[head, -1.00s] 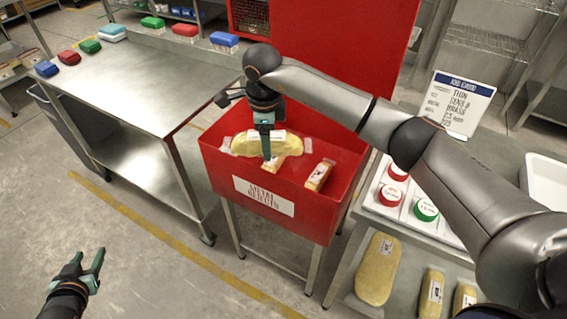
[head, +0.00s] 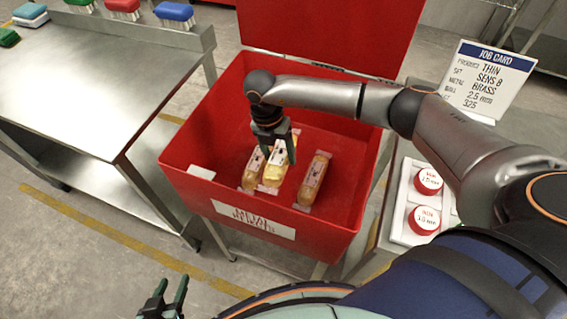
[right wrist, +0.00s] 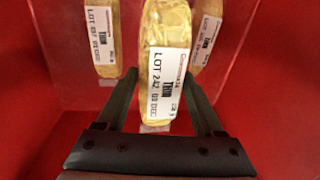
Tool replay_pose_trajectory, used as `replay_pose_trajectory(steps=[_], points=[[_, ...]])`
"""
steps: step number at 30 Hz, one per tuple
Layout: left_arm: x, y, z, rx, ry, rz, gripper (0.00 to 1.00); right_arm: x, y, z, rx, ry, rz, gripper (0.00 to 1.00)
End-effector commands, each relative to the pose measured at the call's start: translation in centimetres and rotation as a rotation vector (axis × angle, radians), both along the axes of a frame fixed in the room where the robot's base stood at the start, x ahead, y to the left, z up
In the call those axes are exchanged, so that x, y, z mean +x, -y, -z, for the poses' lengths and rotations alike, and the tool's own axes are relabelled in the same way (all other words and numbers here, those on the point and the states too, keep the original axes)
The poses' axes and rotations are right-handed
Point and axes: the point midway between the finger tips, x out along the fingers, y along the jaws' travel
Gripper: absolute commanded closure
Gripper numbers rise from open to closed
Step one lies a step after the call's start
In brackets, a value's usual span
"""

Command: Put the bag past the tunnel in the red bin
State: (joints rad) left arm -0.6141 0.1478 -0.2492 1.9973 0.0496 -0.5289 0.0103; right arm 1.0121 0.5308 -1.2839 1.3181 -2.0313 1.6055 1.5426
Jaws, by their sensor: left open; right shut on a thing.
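In the head view my right gripper (head: 279,157) reaches down inside the red bin (head: 190,165). It is shut on a yellow bag (head: 273,178) with a white label. In the right wrist view the held bag (right wrist: 166,28) is between the fingers (right wrist: 160,85), its label reading LOT 242. I cannot tell whether it touches the bin floor. Two other labelled bags lie beside it, one on the left (head: 252,172) and one on the right (head: 315,180). My left gripper (head: 166,292) is open and empty at the bottom edge. The tunnel is not in view.
A steel table (head: 85,85) with coloured brushes (head: 173,13) along its back stands on the left. On the right are a job card (head: 487,80) and a white tray with red-topped discs (head: 428,181). A red panel (head: 325,35) rises behind the bin. Bare floor lies in front.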

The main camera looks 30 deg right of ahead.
Motion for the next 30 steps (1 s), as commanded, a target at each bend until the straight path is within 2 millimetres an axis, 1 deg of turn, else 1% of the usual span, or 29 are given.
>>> replay_pose_trajectory(steps=[2,4,9,12,17,22,24,30], points=[[-0.4,0.3,0.1,-0.006,-0.004,0.002,0.5,-0.3,0.2,0.7,-0.001,-0.002,0.037,1.0],[-0.5,0.5,0.3,-0.008,-0.005,0.004,0.5,-0.5,0.2,1.8,-0.002,-0.005,0.05,1.0],[-0.5,0.5,0.8,-0.007,-0.006,0.006,0.5,-0.5,0.2,5.1,-0.003,-0.005,0.051,1.0],[-0.5,0.4,0.9,-0.006,-0.005,0.006,0.5,-0.4,0.1,6.2,-0.002,-0.001,0.051,1.0],[-0.6,0.4,1.1,-0.006,-0.005,0.005,0.5,-0.4,0.2,7.3,-0.002,-0.001,0.048,1.0],[-0.6,0.3,1.7,-0.004,-0.005,0.003,0.5,-0.4,0.1,9.8,-0.002,-0.003,0.049,1.0],[-0.6,0.2,1.7,-0.004,-0.005,0.003,0.5,-0.4,0.2,10.4,-0.002,-0.002,0.049,1.0],[-0.6,0.2,1.6,-0.004,-0.005,0.003,0.5,-0.3,0.2,10.3,-0.001,0.0,0.048,1.0]])
